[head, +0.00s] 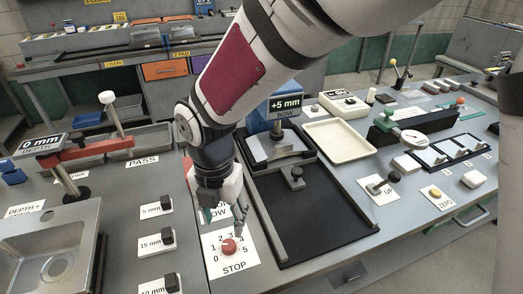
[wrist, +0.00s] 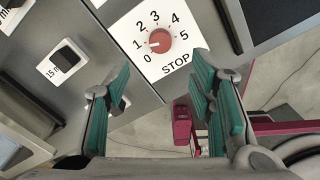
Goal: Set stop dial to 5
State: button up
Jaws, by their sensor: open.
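The stop dial (head: 229,246) is a red round knob on a white plate printed 0 to 5 and STOP. In the wrist view the dial (wrist: 160,40) is seen whole, with a small pale mark on its lower left side, toward 0 or 1; the exact setting is hard to tell. My gripper (head: 240,222) is just above and beside the dial in the head view. In the wrist view my gripper (wrist: 162,64) is open, its teal-padded fingers apart and empty, with the dial beyond the fingertips. I cannot tell whether anything touches.
A black tray (head: 330,225) with a raised rim lies right of the dial. Labelled black knobs, one marked 15 mm (head: 168,237), stand to the left. A partly hidden label plate (head: 216,213) is behind the dial. The bench's front edge is close below the dial.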

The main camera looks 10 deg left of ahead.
aim_at(228, 245)
notch_tip(228, 245, down, 10)
jog(key=shift+r, duration=0.1)
dwell(0.4)
jog(key=c, duration=1.2)
